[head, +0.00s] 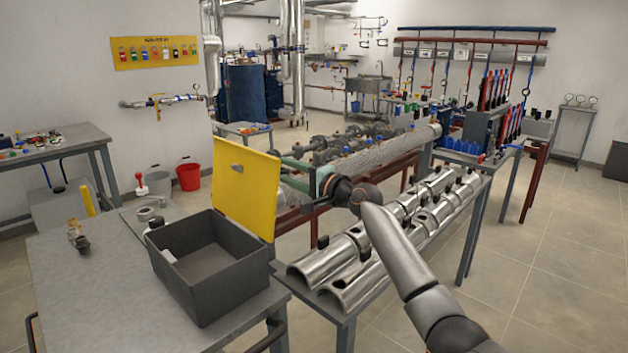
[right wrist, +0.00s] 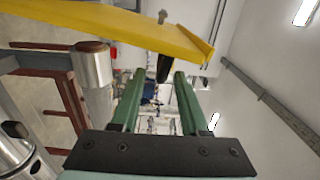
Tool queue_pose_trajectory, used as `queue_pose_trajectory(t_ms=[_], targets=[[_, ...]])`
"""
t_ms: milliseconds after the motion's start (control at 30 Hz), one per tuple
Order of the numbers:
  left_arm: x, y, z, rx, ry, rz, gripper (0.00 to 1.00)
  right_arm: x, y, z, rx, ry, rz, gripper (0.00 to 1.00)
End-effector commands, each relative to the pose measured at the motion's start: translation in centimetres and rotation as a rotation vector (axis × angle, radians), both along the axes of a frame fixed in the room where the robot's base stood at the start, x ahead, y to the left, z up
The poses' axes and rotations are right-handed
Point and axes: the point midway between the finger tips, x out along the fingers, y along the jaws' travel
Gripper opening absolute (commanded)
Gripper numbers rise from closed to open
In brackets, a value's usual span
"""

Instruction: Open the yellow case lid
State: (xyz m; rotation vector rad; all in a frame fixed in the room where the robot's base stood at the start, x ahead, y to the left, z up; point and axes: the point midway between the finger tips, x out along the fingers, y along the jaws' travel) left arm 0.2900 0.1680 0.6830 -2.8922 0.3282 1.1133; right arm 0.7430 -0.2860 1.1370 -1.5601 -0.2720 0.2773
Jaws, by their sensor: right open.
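The case (head: 215,262) is a dark grey open box on the left grey table. Its yellow lid (head: 240,195) stands raised, roughly upright, along the box's far side, and the inside of the box shows. My right gripper (head: 284,170) is just right of the lid's right edge, with its green fingers pointing towards the lid. In the right wrist view the two fingers (right wrist: 158,76) are apart with nothing held between them. The yellow lid (right wrist: 110,22) crosses the top of that view, beyond the fingertips. Whether a finger touches the lid I cannot tell. My left gripper is not seen.
A bench of silver half-shells (head: 345,283) lies right of the case, below my right arm. Pipework (head: 380,150) runs behind the gripper.

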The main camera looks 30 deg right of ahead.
Motion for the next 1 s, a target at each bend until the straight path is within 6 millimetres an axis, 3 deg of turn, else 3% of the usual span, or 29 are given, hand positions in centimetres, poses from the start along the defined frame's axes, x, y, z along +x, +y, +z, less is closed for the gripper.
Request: queue_pose_trajectory(t_ms=[500,1000], targets=[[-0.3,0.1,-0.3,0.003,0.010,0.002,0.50,-6.7,-2.4,-0.1,-0.001,0.002,0.000,0.45],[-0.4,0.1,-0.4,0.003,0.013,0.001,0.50,-7.8,-2.8,0.0,0.000,0.001,0.000,0.45]])
